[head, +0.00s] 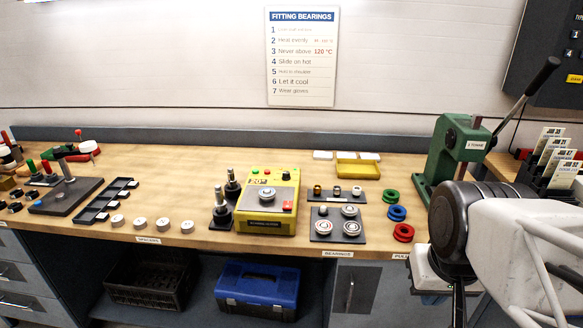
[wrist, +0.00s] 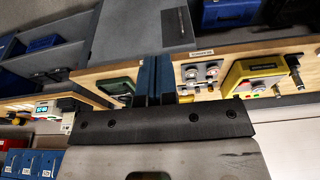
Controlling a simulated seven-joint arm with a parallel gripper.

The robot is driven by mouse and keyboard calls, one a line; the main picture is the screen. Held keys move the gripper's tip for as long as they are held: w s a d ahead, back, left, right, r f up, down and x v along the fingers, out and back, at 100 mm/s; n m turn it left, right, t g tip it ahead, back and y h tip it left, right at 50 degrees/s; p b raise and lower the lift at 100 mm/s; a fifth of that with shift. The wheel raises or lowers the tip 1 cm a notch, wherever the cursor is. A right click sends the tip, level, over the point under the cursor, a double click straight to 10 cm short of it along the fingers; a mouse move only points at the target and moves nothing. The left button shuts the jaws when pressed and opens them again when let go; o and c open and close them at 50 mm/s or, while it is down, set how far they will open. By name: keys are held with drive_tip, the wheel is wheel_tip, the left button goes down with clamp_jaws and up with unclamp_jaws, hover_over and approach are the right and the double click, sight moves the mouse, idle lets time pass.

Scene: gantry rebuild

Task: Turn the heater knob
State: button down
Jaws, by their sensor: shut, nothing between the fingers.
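The yellow heater (head: 265,222) stands on the bench in the middle of the head view. The heater also shows at the right of the wrist view (wrist: 240,75), turned over. My gripper (wrist: 154,68) is shut and empty, its two blue-grey fingers side by side. It is well to the right of the heater in the head view, apart from it, at the bench's front edge.
Bearings on a dark plate (head: 323,238) and red, blue and green rings (head: 403,233) lie between heater and gripper. Dark upright tools (head: 221,216) stand close left of the heater. A green press (head: 452,150) rises behind my arm. A sign (head: 301,57) hangs on the wall.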

drive_tip(key=c, duration=1.8)
unclamp_jaws()
drive_tip(key=shift+c, duration=0.2)
